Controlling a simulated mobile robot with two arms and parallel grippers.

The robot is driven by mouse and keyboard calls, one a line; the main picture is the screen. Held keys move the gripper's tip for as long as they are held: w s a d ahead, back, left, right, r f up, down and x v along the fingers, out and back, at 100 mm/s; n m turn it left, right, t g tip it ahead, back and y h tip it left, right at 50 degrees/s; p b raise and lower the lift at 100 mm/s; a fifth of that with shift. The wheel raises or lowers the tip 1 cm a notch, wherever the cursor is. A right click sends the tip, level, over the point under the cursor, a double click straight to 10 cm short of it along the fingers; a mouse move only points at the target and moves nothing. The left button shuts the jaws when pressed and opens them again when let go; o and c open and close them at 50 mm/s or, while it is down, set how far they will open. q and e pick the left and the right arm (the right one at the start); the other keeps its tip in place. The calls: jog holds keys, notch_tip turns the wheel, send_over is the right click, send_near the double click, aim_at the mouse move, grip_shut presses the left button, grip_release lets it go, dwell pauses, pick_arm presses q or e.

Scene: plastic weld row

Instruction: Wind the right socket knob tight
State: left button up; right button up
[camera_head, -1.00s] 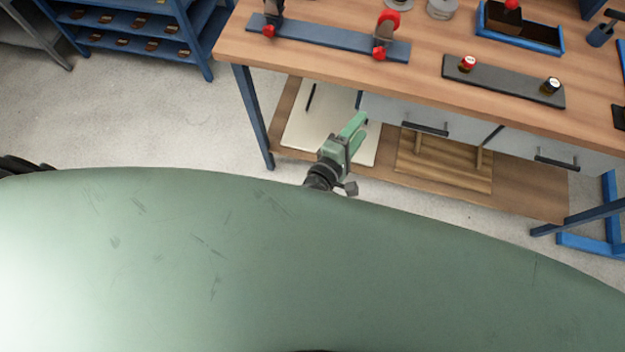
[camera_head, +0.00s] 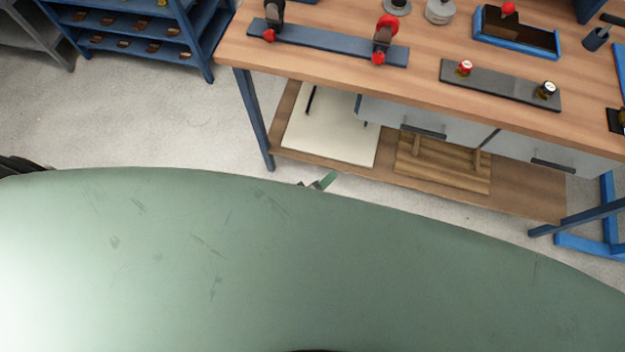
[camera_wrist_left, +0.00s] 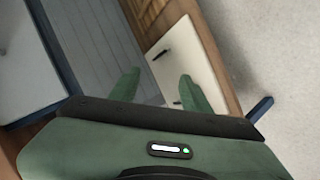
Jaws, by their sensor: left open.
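A dark grey bar (camera_head: 500,84) lies on the workbench and carries two knobs. The left knob (camera_head: 465,67) is red with a pale top. The right knob (camera_head: 547,89) is black with a white top; how tight it sits cannot be told. My left gripper (camera_head: 327,181) is mostly hidden behind my green body, with only a green fingertip showing, low in front of the bench and well away from the knobs. In the left wrist view the gripper (camera_wrist_left: 160,86) has its two green fingers apart with nothing between them. My right gripper is not in view.
The wooden workbench (camera_head: 330,62) has drawers and a lower shelf holding a pale panel (camera_head: 330,135). A blue bar with red-tipped clamps (camera_head: 325,45) lies left of the knobs. A blue tray (camera_head: 515,42) stands behind them. Bare floor lies left of the bench.

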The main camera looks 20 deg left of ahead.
pick_arm(q)
jog(key=shift+m+g, duration=0.7)
jog(key=shift+m, duration=0.2)
jog(key=shift+s+a+f, duration=0.35)
jog(key=shift+s+f, duration=0.2)
jog(key=shift+f, duration=0.1)
jog(key=shift+s+a+f, duration=0.35)
jog(key=shift+s+f, duration=0.25)
jog(key=shift+s+a+f, duration=0.35)
jog(key=shift+s+f, duration=0.2)
jog(key=shift+f, duration=0.1)
jog(key=s+a+f+m+g+y, duration=0.1)
jog(key=s+a+f+m+g, duration=0.1)
jog(key=s+a+f, duration=0.3)
jog(key=s+a+f+m+g+y, duration=0.1)
jog(key=s+a+f+m+g, duration=0.2)
jog(key=s, duration=1.1)
jog(key=s+a+f+m+g+y, duration=0.2)
jog(key=s+a+f, duration=0.4)
jog(key=s, duration=0.3)
jog(key=shift+s+a+f+m+g, duration=0.35)
jog(key=shift+f+m+g, duration=0.25)
jog(key=shift+m, duration=0.6)
